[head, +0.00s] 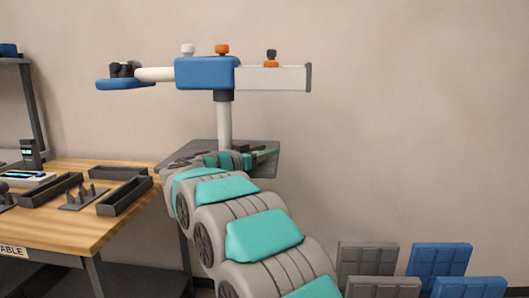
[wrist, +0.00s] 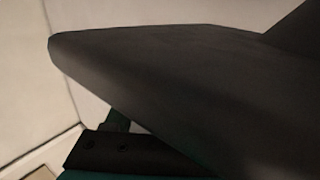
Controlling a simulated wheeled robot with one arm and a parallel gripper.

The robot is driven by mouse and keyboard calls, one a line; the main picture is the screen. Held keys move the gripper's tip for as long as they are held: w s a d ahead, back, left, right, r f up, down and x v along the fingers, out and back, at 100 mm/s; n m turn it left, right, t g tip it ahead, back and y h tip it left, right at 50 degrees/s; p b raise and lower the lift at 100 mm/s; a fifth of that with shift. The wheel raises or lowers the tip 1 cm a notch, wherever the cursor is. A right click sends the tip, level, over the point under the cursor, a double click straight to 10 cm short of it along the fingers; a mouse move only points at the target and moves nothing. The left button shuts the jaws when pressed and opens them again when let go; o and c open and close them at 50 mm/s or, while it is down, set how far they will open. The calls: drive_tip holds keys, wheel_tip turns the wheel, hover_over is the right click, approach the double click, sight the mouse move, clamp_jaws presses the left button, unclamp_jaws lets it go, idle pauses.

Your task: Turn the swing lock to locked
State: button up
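A stand carries a blue head block (head: 205,73) on a white post (head: 224,125). A pale horizontal beam (head: 272,79) runs to the right, and a blue paddle (head: 120,84) with a dark clamp sits at the left end. On top are a white knob (head: 188,49), an orange knob (head: 222,49) and a dark knob on an orange base (head: 271,57). I cannot tell which of these is the swing lock. My arm reaches to the grey plate at the post's foot, well below the knobs. My gripper is mostly hidden; its fingers cannot be made out.
A grey plate (head: 203,147) supports the post. In the wrist view a large dark surface (wrist: 180,80) fills most of the picture, very close. A wooden table (head: 75,232) with dark trays stands left. Grey (head: 368,258) and blue (head: 440,260) panels stand low right.

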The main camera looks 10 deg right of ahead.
drive_tip(key=o, duration=0.3)
drive_tip(key=v, duration=0.7)
drive_tip(key=shift+s+a, duration=0.15)
drive_tip(key=shift+a, duration=0.2)
drive_tip(key=shift+s, duration=0.1)
